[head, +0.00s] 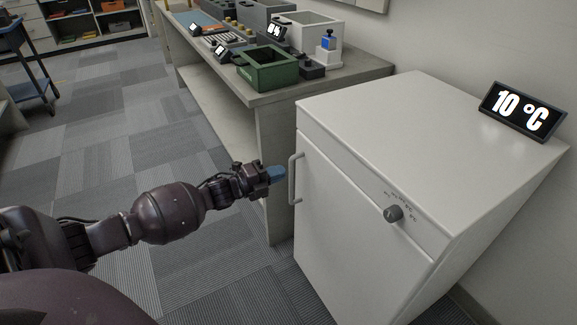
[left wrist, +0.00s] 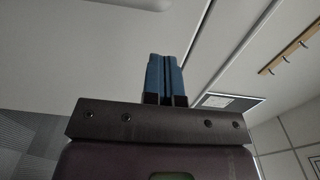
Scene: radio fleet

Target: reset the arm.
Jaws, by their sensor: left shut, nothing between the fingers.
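My left gripper (head: 276,173) has blue fingers and is shut with nothing between them. In the head view it is level with the grey door handle (head: 292,180) of a white cabinet, just to its left. I cannot tell whether it touches the handle. In the left wrist view the blue fingers (left wrist: 165,78) lie side by side in front of a pale surface. My left arm (head: 150,215) reaches out from the lower left. My right gripper is in neither view.
The white cabinet (head: 365,250) has a dark knob (head: 394,213) and a display reading 10 °C (head: 522,110) on top. Behind it a bench (head: 345,85) carries a green box (head: 267,70) and several small items. A blue cart (head: 38,75) stands far left. Carpet floor (head: 110,130) left of the bench is clear.

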